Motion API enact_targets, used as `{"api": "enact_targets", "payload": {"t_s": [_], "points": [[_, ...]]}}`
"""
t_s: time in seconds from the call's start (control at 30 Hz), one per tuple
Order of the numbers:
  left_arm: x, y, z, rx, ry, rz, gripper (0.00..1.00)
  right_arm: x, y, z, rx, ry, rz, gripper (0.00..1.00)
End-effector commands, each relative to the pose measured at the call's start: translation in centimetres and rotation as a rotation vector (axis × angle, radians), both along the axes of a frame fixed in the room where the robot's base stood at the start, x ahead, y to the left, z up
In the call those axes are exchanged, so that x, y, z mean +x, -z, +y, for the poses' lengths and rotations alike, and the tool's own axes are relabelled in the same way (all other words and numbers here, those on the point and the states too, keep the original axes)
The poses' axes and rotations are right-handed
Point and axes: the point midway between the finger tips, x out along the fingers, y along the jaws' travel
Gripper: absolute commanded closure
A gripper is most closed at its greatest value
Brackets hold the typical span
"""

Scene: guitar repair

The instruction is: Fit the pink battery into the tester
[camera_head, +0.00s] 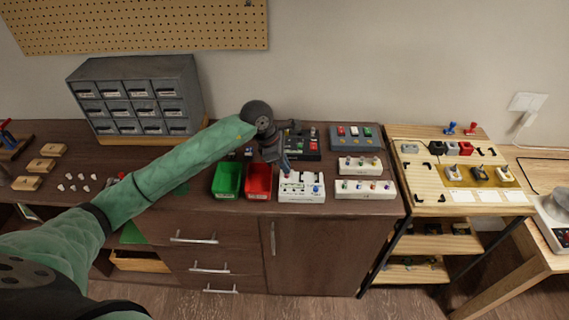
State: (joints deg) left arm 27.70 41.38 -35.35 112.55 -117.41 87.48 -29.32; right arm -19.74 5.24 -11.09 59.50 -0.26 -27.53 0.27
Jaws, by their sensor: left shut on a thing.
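My left gripper (283,163) reaches over the cabinet top from the left, with its fingers pointing down at the back edge of a white box (301,196) with coloured parts on top. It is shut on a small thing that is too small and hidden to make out. I cannot pick out the pink battery for certain, nor tell whether the held thing is it. The tester is not clearly identifiable; the white box under the gripper may be it. A dark box (312,156) with coloured parts stands just behind. My right gripper is not in view.
A green bin (227,193) and a red bin (258,195) stand left of the white box. More component boxes (365,195) stand to its right. A grey drawer unit (140,70) is at the back left. A wooden bench (425,208) adjoins on the right.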

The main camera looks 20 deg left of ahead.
Motion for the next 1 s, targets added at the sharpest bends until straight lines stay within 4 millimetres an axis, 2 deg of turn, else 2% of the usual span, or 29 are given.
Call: {"api": "enact_targets", "payload": {"t_s": [0.6,0.9,0.93,1.0], "points": [[0.0,1.3,0.0,0.0,0.0,0.0,1.0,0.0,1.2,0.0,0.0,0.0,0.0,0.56],[0.0,1.3,0.0,0.0,0.0,0.0,1.0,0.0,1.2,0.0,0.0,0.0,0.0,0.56],[0.0,1.3,0.0,0.0,0.0,0.0,0.84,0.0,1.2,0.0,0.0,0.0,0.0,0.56],[0.0,1.3,0.0,0.0,0.0,0.0,0.71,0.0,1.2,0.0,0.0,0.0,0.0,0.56]]}}
